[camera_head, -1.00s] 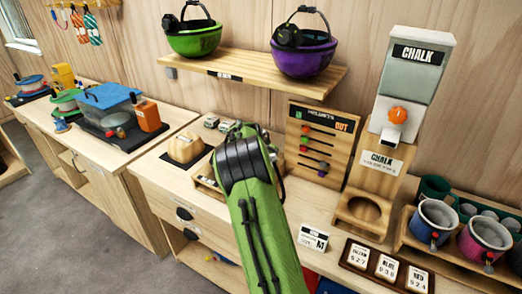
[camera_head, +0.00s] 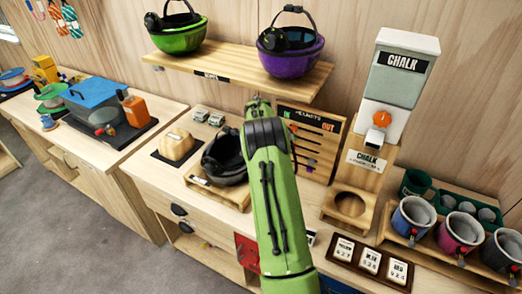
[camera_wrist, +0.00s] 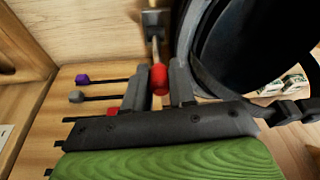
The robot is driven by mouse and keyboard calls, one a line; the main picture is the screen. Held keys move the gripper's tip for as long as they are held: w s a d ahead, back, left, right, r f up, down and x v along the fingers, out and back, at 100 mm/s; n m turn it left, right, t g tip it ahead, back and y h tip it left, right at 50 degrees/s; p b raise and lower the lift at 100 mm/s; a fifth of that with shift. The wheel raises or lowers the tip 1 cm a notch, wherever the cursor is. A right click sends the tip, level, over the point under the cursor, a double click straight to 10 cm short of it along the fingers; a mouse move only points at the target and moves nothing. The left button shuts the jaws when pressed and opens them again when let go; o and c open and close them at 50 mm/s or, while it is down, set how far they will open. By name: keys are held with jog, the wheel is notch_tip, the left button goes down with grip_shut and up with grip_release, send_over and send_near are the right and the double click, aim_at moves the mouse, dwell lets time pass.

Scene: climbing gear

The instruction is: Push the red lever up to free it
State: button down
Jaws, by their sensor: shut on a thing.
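The red lever (camera_wrist: 159,79) shows in the wrist view as a red tip on a thin rod, hanging from a metal bracket (camera_wrist: 155,20) on the wooden wall. My gripper (camera_wrist: 158,88) is shut on the red tip, with one dark finger on either side of it. In the head view, my gripper (camera_head: 257,103) is near the wall below the shelf, at the left edge of the slotted board, and my forearm and wrist hide the lever.
A black helmet (camera_head: 222,150) sits on a wooden stand left of my arm. It fills the right of the wrist view, close to the fingers. The slotted board (camera_head: 322,168) with coloured knobs is right of my arm. The shelf (camera_head: 235,70) with two helmets is above.

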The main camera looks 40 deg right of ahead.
jog(key=c, duration=1.2)
grip_release()
jog(key=shift+w, duration=0.1)
jog(key=v, duration=1.5)
jog(key=shift+r+b, duration=0.35)
